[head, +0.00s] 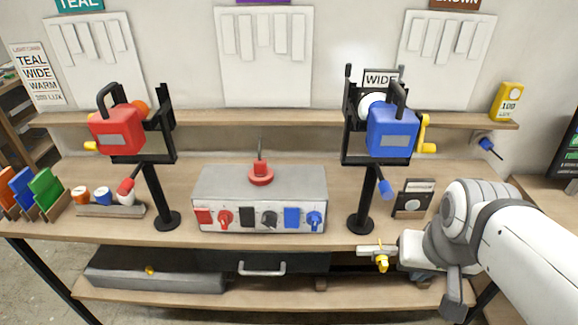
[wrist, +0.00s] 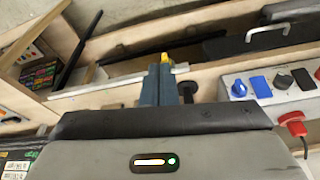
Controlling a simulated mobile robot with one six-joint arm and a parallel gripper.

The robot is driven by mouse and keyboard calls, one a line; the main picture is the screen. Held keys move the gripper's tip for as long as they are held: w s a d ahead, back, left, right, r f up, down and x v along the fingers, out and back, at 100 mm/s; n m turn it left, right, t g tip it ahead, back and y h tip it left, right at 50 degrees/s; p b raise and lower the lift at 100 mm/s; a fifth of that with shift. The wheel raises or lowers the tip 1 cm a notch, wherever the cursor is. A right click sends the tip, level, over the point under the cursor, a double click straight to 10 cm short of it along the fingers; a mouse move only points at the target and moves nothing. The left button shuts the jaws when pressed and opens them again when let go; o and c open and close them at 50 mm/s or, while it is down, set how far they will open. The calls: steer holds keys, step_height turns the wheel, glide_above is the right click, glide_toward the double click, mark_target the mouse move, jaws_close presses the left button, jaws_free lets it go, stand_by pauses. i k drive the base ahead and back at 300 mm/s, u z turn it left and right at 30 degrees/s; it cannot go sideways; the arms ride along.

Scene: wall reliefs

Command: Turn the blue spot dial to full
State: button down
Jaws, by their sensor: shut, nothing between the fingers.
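The blue dial (head: 314,219) is at the right end of the grey control box's (head: 260,185) front, right of a blue square (head: 291,217). It also shows in the wrist view (wrist: 239,89), right of my fingers. I cannot read its setting. The blue spot lamp (head: 391,130) hangs in a black yoke on a stand above and right of the box. My gripper (head: 364,251) is shut and empty, right of and lower than the dial and apart from it. Its fingers also show in the wrist view (wrist: 165,72).
A red dial (head: 225,218) and a black dial (head: 268,219) share the panel. The red lamp (head: 117,130) stands left. A small yellow item (head: 381,263) shows by my fingers; whether they touch is unclear. A dark card stand (head: 412,198) is behind my arm.

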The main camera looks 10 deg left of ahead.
mark_target(313, 219)
steer(key=z, duration=1.55)
steer(key=k, duration=1.8)
steer(key=u, duration=0.7)
steer(key=i, duration=0.95)
